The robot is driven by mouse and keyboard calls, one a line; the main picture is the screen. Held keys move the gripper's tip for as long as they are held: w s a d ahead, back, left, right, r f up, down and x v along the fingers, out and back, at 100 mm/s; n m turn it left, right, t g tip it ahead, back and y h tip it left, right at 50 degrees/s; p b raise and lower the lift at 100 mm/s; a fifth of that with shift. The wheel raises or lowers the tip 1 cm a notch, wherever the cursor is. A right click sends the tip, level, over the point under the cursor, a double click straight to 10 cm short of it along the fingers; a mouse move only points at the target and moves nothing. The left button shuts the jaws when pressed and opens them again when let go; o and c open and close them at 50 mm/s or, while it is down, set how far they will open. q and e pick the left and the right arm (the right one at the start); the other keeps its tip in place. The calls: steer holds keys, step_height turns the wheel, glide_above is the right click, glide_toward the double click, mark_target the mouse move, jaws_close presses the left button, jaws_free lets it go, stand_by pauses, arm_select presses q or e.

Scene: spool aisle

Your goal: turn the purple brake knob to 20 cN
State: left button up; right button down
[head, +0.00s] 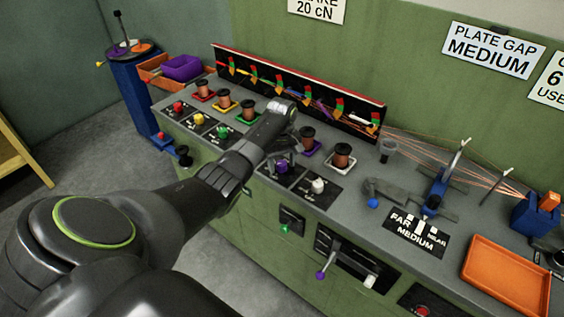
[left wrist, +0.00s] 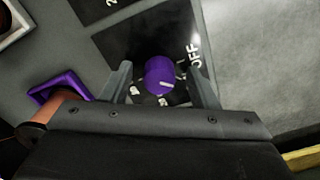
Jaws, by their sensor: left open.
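The purple brake knob (left wrist: 160,75) sits on a black dial plate (left wrist: 125,45) in the left wrist view. Its white pointer mark is on the side nearest my gripper. "OFF" is readable right of the knob; the other dial marks are partly hidden and too small to read surely. My left gripper (left wrist: 160,69) is open, with one finger on each side of the knob; I cannot tell whether they touch it. In the head view the purple knob (head: 282,167) shows below my left wrist, partly covered. My right gripper is not in view.
A row of spools on coloured holders runs behind the knobs, one on a purple holder (left wrist: 60,88). A white knob (head: 318,186) is close on the right. A sign (head: 317,8) reads "20 cN". A purple-ended lever (head: 325,268) is on the bench front; an orange tray (head: 507,272) lies right.

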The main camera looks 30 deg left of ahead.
arm_select(q)
steer(key=shift+c, duration=0.3)
steer(key=c, duration=0.9)
steer(key=shift+r+m+p, duration=0.2)
steer(key=shift+m+p, duration=0.9)
steer(key=shift+m, duration=0.2)
steer(key=m+p, duration=0.1)
steer(key=m, duration=0.2)
steer(key=shift+p, duration=0.4)
steer(key=m+p, duration=0.1)
steer(key=m, duration=0.3)
steer(key=shift+a, duration=0.1)
steer(key=shift+f+m+p, duration=0.1)
steer(key=shift+m+p, duration=0.35)
steer(key=shift+m, duration=1.85)
